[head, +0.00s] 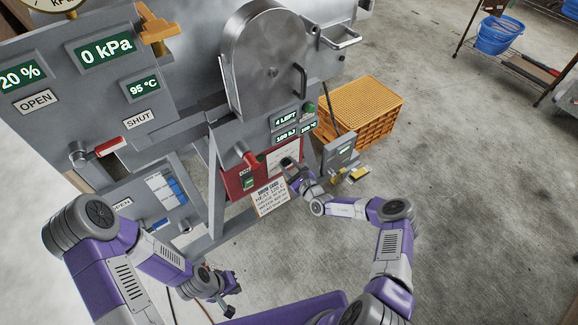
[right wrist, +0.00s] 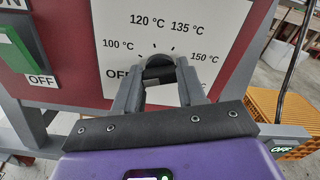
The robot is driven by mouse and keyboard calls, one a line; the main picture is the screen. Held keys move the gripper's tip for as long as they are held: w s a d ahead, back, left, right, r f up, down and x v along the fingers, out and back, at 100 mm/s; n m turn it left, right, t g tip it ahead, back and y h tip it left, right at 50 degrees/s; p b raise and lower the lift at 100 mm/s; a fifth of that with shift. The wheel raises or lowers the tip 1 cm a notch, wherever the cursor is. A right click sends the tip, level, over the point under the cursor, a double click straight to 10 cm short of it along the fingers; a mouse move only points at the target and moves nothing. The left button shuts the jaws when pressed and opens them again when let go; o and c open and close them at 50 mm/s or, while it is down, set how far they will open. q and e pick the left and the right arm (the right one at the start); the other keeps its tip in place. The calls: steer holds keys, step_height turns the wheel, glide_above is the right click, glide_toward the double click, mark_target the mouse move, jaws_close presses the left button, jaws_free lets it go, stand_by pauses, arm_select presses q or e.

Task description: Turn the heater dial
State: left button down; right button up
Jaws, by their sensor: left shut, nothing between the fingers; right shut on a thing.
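The heater dial (right wrist: 159,62) is a dark round knob on a white scale plate (right wrist: 215,30) in the right wrist view. The plate reads OFF, 100, 120, 135 and 150 °C around the knob; a lower right mark is partly hidden. My right gripper (right wrist: 158,74) is shut on the dial, one finger on each side. I cannot tell which mark the dial points to. In the head view my right gripper (head: 291,166) is at the red heater panel (head: 232,182) and covers most of the dial. My left gripper (head: 228,287) is shut and empty, low and away from the panel.
A hanging warning card (head: 270,196) is just below. Orange crates (head: 362,105) and a small grey box (head: 340,152) are to the right.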

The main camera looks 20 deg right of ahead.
steer(key=m+p, duration=0.1)
steer(key=m, duration=0.2)
steer(key=shift+m, duration=0.3)
steer(key=m, duration=0.3)
steer(key=shift+m+p, duration=0.3)
steer(key=shift+m, duration=0.1)
steer(key=m+b, duration=0.1)
steer(key=m, duration=0.8)
steer(key=shift+d+f+m, duration=0.1)
steer(key=shift+m, duration=0.3)
steer(key=o, duration=1.1)
steer(key=shift+c, duration=0.2)
